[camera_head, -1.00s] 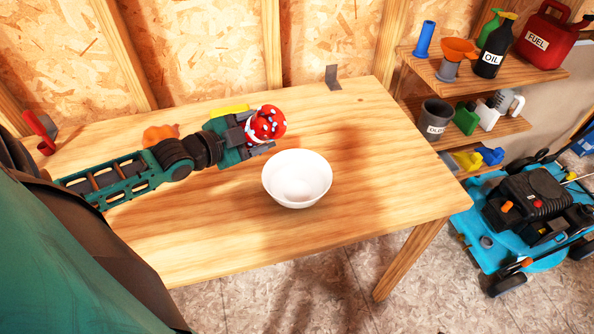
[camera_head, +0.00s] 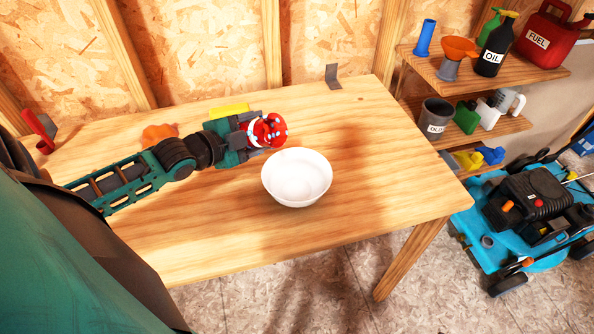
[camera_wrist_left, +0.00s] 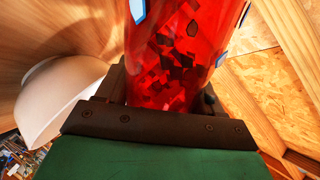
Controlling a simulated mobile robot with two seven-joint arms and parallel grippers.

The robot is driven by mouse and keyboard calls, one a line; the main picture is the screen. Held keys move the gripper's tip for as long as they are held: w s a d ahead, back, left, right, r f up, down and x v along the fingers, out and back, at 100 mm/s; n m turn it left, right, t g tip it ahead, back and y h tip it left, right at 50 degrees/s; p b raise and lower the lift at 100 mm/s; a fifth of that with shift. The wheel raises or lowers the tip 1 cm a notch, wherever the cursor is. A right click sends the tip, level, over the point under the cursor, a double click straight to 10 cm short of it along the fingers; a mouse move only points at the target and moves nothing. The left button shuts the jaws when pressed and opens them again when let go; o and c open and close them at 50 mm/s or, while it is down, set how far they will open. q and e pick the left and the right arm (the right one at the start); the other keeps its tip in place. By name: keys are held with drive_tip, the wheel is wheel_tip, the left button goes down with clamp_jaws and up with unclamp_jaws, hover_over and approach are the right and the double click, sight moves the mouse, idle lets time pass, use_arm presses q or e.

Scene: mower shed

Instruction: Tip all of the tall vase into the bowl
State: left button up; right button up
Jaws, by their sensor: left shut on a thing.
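The tall vase (camera_head: 270,130) is red with white marks. My left gripper (camera_head: 258,135) is shut on it, to the upper left of the white bowl (camera_head: 297,180). In the left wrist view the vase (camera_wrist_left: 172,50) is between the fingers, and dark chunky pieces show through its red wall. The vase looks tilted toward the right in the head view. The bowl stands upright on the table and looks empty; its side also shows in the left wrist view (camera_wrist_left: 55,95). My right gripper is not in view.
The wooden table (camera_head: 370,150) is clear right of the bowl. A yellow item (camera_head: 230,110) and an orange item (camera_head: 160,133) lie behind my left arm. A red-handled tool (camera_head: 42,130) is at far left. Shelves with bottles and a blue mower (camera_head: 530,210) stand right.

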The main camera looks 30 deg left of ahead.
use_arm(q)
drive_tip(key=shift+r+m+y, duration=0.1)
drive_tip(key=shift+m+y, duration=0.2)
drive_tip(key=shift+a+f+b, duration=0.1)
drive_tip(key=shift+f+b, duration=0.15)
drive_tip(key=shift+b, duration=0.3)
drive_tip(key=shift+f+m+b, duration=0.3)
drive_tip(key=shift+b, duration=0.1)
drive_tip(key=shift+f+b, duration=0.2)
drive_tip(key=shift+b, duration=0.1)
drive_tip(key=shift+f+m+y+b, duration=0.25)
drive_tip(key=shift+m+y+b, duration=0.05)
drive_tip(key=shift+b, duration=0.05)
drive_tip(key=shift+d+r+m+y+p, duration=0.15)
drive_tip(key=shift+d+r, duration=0.05)
drive_tip(key=shift+r, duration=0.25)
drive_tip(key=shift+d+r+m+y+p, duration=0.15)
drive_tip(key=shift+d+r, duration=0.05)
drive_tip(key=shift+r, duration=0.25)
drive_tip(key=shift+d+r, duration=0.1)
drive_tip(key=shift+d+r+m, duration=0.25)
drive_tip(key=shift+r+m, duration=0.05)
drive_tip(key=shift+r, duration=0.25)
